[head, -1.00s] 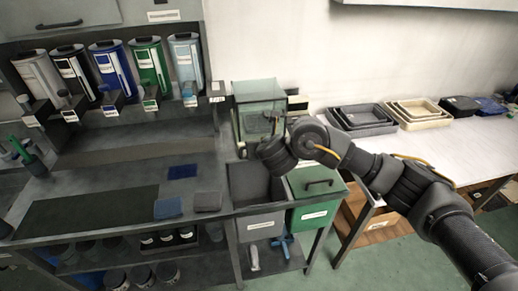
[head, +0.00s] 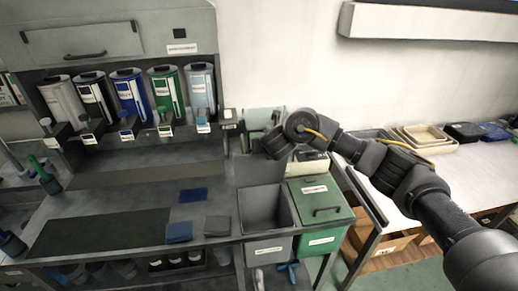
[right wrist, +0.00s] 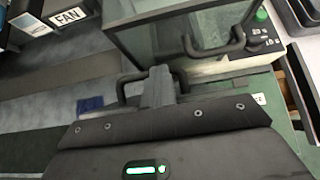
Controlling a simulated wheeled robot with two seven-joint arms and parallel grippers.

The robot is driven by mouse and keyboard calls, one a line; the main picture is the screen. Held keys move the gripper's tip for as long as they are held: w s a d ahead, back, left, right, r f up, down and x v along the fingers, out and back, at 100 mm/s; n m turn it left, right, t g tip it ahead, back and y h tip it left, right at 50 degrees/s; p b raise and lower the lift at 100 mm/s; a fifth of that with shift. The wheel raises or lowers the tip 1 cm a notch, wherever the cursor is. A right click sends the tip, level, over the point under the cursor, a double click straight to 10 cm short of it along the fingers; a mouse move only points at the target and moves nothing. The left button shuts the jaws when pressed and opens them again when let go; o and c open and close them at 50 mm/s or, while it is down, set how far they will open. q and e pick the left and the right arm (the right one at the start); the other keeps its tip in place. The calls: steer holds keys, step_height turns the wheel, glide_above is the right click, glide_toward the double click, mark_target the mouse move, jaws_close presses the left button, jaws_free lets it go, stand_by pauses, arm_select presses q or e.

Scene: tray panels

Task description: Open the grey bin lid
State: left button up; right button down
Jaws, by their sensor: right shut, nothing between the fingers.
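The grey bin (head: 266,248) stands in the bench, left of the green bin. In the head view its top is open and its dark inside shows. A grey panel (head: 262,172) rises behind the opening and looks like its raised lid, partly hidden by my right arm. My right gripper (right wrist: 158,86) is shut and empty in the right wrist view, beside a dark handle-like bar (right wrist: 124,88). Contact between them is unclear. In the head view the gripper's tips are hidden behind my wrist, above the back of the bin. My left gripper is not in view.
The green bin (head: 322,237) beside it has its lid shut, with a black handle. A clear greenish box (right wrist: 160,35) stands close behind my right gripper. Blue and grey cloths (head: 179,231) lie left of the bins. Several dispensers (head: 130,95) line the back left.

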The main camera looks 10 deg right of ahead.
steer(key=shift+w+d+r, duration=0.3)
